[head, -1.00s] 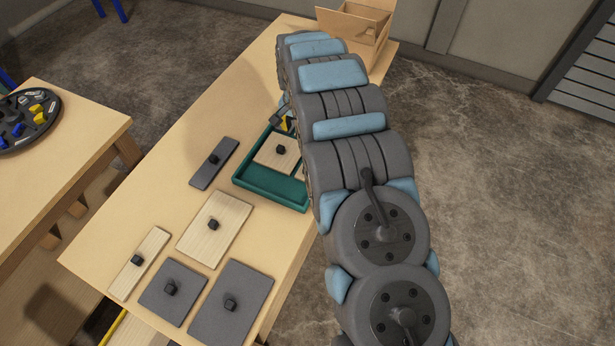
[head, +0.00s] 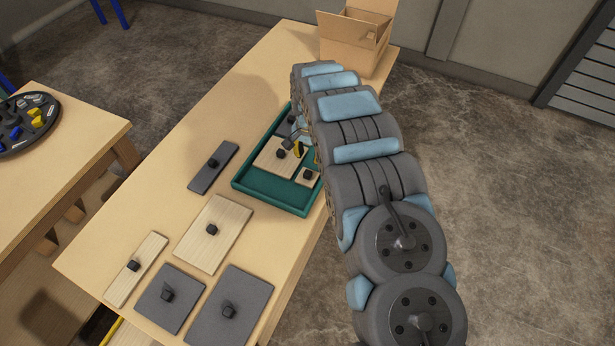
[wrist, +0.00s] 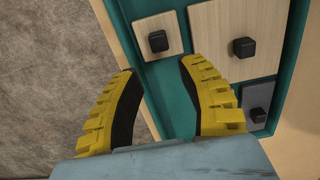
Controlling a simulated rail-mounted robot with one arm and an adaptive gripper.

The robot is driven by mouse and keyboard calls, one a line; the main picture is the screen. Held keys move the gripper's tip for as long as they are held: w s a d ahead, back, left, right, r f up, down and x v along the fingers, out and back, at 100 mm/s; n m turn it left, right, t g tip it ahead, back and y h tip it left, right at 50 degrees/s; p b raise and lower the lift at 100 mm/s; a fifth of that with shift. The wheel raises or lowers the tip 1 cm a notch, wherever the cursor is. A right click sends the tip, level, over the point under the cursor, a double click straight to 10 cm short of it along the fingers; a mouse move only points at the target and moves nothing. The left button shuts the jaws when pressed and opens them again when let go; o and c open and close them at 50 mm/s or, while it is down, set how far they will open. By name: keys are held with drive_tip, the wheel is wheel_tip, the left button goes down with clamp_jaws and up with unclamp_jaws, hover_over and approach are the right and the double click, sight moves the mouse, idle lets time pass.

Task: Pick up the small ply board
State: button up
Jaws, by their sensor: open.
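The small ply board (head: 309,176) is a pale square with a black knob. It lies in the green tray (head: 262,186), near the tray's right side in the head view. In the wrist view the small ply board (wrist: 172,22) lies just beyond my fingertips, with its knob roughly in line with the gap between them. My gripper (wrist: 160,68) is open, with two yellow fingers apart and nothing between them. In the head view my gripper (head: 299,149) is over the tray, partly hidden by my arm.
A larger ply board (head: 268,158) lies beside it in the tray, and a grey board (wrist: 249,96) is there too. More ply and grey boards lie on the table (head: 150,208) to the front left. An open cardboard box (head: 345,58) stands at the far end.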

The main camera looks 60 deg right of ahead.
sight(309, 171)
drive_tip(key=shift+a+f, duration=0.1)
drive_tip(key=shift+f, duration=1.75)
drive_tip(key=shift+d+f, duration=0.25)
drive_tip(key=shift+f, duration=0.15)
drive_tip(key=shift+f+b, duration=0.85)
drive_tip(key=shift+f, duration=1.25)
clamp_jaws()
